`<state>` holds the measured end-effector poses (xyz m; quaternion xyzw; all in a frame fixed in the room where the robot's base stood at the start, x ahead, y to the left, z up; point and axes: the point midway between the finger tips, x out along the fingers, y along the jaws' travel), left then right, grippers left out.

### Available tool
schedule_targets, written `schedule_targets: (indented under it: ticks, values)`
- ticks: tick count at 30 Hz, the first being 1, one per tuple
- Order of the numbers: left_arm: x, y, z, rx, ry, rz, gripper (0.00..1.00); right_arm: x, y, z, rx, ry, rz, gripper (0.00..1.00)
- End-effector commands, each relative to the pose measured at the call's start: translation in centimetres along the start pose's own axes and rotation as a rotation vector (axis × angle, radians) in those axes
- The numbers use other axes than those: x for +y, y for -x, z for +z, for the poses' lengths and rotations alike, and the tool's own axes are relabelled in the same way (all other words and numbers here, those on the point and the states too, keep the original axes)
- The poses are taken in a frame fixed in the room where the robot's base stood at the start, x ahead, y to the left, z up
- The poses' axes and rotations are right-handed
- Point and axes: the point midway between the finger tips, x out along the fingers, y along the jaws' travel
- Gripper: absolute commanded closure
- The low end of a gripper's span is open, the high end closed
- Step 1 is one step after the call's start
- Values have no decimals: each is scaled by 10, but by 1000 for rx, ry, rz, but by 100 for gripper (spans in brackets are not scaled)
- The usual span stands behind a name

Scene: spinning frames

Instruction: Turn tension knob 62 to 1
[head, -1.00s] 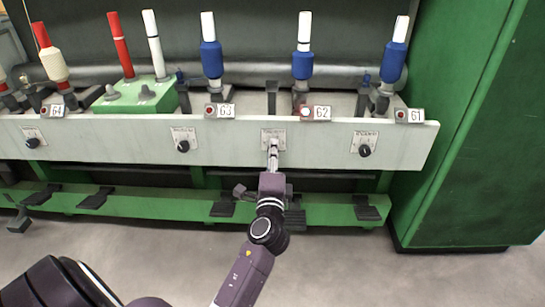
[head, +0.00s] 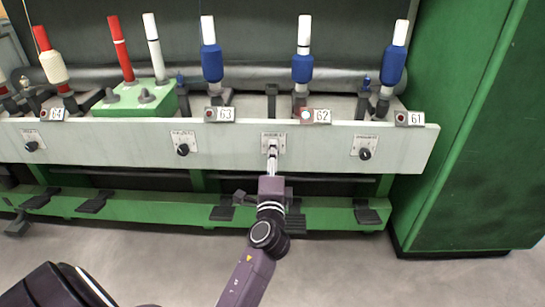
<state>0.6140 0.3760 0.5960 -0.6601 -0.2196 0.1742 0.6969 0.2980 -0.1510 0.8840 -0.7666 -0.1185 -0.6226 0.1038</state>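Tension knob 62 sits on a small label plate (head: 274,138) on the white front rail, below the number tag 62 (head: 322,116). My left gripper (head: 272,155) is at this knob, with its narrow fingertips against the lower part of the plate. The fingers cover most of the knob, so its pointer and setting cannot be read. They look close together, but whether they are closed on the knob is too small to tell. My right gripper is not in view.
Knob 63 (head: 183,150) and knob 61 (head: 365,154) are on the same rail (head: 225,145), to either side. Blue bobbins (head: 302,68) stand behind it. Black pedals (head: 367,212) are on the green beam below. A green cabinet (head: 470,130) closes off the right side.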

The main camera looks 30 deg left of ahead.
Motion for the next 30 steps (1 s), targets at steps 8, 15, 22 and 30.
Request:
schedule_targets:
  ticks: [8,15,22,30]
  values:
    - [0,8,0,1,0,1,59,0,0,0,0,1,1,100]
    - [1,48,0,1,2,3,59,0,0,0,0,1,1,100]
    - [0,73,0,0,0,1,59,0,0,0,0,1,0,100]
    - [0,75,0,0,0,0,59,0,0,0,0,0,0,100]
